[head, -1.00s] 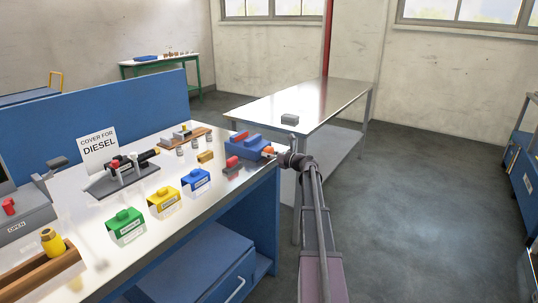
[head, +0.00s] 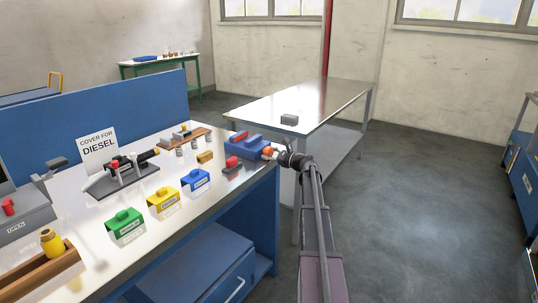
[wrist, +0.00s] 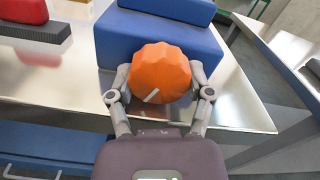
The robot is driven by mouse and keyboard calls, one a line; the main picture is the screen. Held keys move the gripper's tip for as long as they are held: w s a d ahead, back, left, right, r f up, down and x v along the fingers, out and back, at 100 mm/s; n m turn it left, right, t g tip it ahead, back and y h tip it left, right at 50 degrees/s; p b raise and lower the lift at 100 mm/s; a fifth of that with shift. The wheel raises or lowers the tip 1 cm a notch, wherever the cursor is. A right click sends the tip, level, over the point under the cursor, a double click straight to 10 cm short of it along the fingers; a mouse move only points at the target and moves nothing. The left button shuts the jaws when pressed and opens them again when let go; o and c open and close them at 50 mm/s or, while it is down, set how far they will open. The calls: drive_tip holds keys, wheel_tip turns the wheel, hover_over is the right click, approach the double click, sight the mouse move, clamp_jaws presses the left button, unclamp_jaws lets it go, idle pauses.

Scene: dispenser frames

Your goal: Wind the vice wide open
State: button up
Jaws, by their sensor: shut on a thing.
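The blue vice (head: 250,146) sits at the right end of the steel-topped workbench, and its body fills the top middle of the wrist view (wrist: 160,38). Its orange knob (head: 268,152) faces my arm; in the wrist view the knob (wrist: 160,72) has a pale mark low on its face. My gripper (head: 278,154) is shut on the knob, with one finger on each side of it in the wrist view (wrist: 160,92). The gap between the vice jaws is not clear from here.
A red-topped dark block (head: 232,164) lies just left of the vice. Green (head: 126,226), yellow (head: 164,202) and blue (head: 195,180) covers stand along the bench front. A steel table (head: 310,100) with a grey block stands behind.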

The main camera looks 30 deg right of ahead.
drive_tip(key=shift+w, duration=0.1)
drive_tip(key=o, duration=1.1)
drive_tip(key=shift+o, duration=0.2)
drive_tip(key=v, duration=1.2)
